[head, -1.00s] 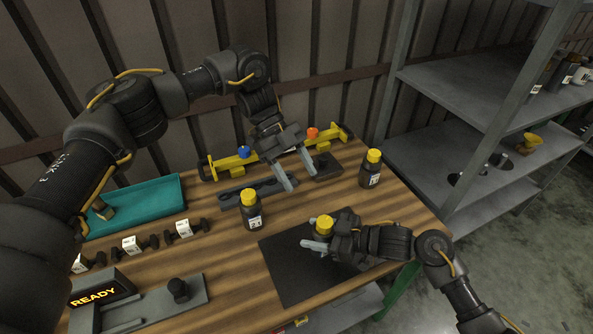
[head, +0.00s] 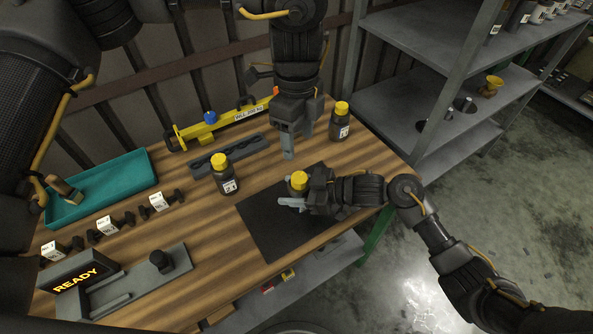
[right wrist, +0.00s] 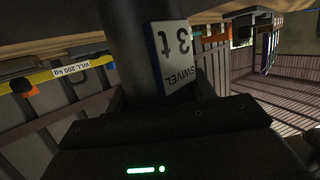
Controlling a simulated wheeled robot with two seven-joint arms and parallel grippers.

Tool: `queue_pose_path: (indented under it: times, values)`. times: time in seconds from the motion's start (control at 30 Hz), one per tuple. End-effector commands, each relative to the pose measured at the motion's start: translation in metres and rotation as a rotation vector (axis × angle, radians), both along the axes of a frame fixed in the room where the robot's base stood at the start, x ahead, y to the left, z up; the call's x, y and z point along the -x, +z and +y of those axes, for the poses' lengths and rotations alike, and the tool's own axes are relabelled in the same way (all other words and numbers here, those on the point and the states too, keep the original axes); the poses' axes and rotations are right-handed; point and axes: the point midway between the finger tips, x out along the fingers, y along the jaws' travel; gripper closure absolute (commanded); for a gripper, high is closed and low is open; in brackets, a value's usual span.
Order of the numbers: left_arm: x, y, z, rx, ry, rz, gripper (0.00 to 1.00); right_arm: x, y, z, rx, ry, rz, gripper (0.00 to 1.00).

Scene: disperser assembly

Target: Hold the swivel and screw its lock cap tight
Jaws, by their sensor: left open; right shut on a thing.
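A dark swivel with a yellow lock cap (head: 298,181) is upright over the black mat (head: 268,237), held in my right gripper (head: 294,202). The right gripper hides most of its body. The right wrist view shows its dark body (right wrist: 137,50) between the fingers, with a white label (right wrist: 178,55) reading "SWIVEL 3 t". My left gripper (head: 288,150) is open and empty, pointing down beyond the yellow cap and apart from it. Its fingers partly overlap in this view.
Two more yellow-capped swivels stand at left (head: 223,174) and back right (head: 340,121). A yellow beam (head: 213,127) and a dark rack (head: 227,155) lie behind. A teal tray (head: 105,185), labelled small parts (head: 160,202) and a READY stand (head: 80,277) are left.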

Motion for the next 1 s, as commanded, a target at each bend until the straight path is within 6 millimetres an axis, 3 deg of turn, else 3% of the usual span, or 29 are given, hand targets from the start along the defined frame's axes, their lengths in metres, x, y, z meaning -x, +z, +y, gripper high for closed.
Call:
queue_pose_path:
  times: [0.3, 0.57, 0.77, 1.0]
  values:
    - [-0.005, -0.009, 0.002, -0.04, 0.322, -0.087, 0.42, 0.0, 0.001, 0.001, -0.003, 0.0, -0.002, 0.84]
    - [-0.005, -0.012, 0.002, -0.041, 0.356, -0.087, 0.42, 0.0, 0.001, 0.001, -0.003, 0.0, -0.002, 0.84]
    - [-0.005, -0.04, 0.003, -0.043, 0.354, -0.085, 0.42, 0.0, 0.001, 0.001, -0.003, 0.0, -0.002, 0.84]
    - [-0.005, -0.088, 0.003, -0.042, 0.353, -0.085, 0.42, 0.0, 0.001, 0.001, -0.003, 0.0, -0.002, 0.84]
